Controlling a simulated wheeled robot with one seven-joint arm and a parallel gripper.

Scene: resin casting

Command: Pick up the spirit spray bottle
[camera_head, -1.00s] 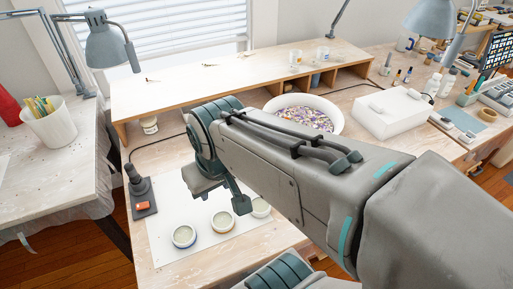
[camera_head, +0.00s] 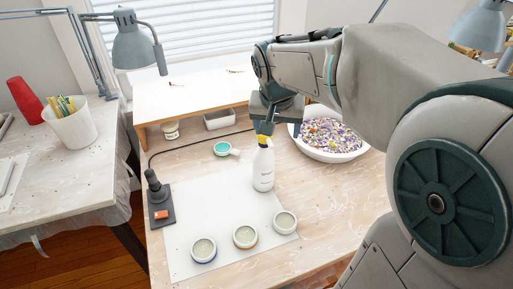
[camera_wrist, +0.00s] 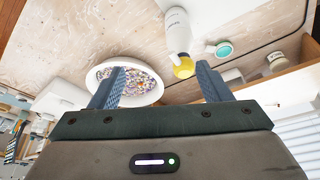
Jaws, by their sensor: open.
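The spirit spray bottle (camera_head: 263,170) is white with a yellow spray head and stands upright at the back edge of the white mat. My gripper (camera_head: 265,123) is just above and behind its spray head in the head view. In the wrist view the bottle (camera_wrist: 178,32) shows beyond the fingers, its yellow head pointing toward my gripper (camera_wrist: 160,82). The fingers are apart with nothing between them. I cannot tell whether a finger touches the spray head.
A white bowl of coloured pieces (camera_head: 350,150) stands close right of the bottle. Several small cups, one of them (camera_head: 245,236), stand on the white mat (camera_head: 215,215). A teal-topped round item (camera_head: 222,149) lies left of the bottle. A raised shelf (camera_head: 190,100) runs behind.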

